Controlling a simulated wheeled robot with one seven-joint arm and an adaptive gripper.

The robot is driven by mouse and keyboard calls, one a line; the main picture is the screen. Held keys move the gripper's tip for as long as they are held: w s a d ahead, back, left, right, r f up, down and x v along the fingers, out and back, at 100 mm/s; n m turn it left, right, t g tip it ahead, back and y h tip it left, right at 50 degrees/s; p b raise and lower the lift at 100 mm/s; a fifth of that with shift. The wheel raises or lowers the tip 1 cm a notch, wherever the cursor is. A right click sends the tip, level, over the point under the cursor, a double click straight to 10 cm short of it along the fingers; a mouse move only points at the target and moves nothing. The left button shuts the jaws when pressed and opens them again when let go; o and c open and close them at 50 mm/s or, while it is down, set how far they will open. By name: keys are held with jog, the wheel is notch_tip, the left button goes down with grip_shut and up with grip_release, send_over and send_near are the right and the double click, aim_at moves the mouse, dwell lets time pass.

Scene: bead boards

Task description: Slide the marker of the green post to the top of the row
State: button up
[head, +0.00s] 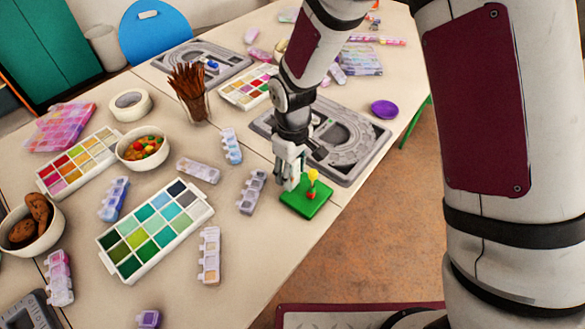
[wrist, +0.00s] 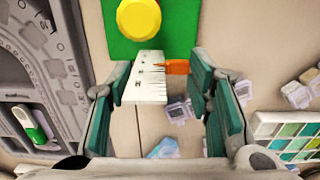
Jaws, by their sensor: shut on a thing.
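The green base (head: 298,203) lies near the table's front edge, with a yellow-topped post (head: 313,177) on it. In the wrist view the green base (wrist: 119,50) and round yellow top (wrist: 138,18) are at the top. A white upright strip with small dark ticks (wrist: 147,85) stands between my fingers. An orange marker (wrist: 177,67) juts from the strip's right side to the right finger.
A grey track board (head: 362,150) lies just behind the green base. A grey bead box (head: 251,192) and a paint tray (head: 155,230) lie to the left. A cup of brown sticks (head: 190,95) stands further back. The floor drops away to the right.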

jog(key=shift+f, duration=0.15)
jog(key=o, duration=1.2)
jog(key=r, duration=1.2)
jog(key=shift+d+r, duration=0.2)
jog(key=shift+r, duration=0.15)
jog(key=s+d+r+m+t+p, duration=0.2)
jog(key=s+d+r+m, duration=0.45)
jog(key=d+r, duration=0.65)
jog(key=s+d+r+m, duration=0.1)
jog(key=s+d+r, duration=0.1)
jog(key=s, duration=0.3)
jog(key=s+d+r+m+t, duration=0.1)
jog(key=s+d+r, duration=0.1)
jog(key=s, duration=0.4)
jog(key=s+d+r+m+t+p, duration=0.1)
jog(key=s+d+r+m, duration=0.1)
jog(key=s, duration=0.3)
jog(key=shift+s+d+r, duration=0.25)
jog(key=shift+s+d, duration=0.05)
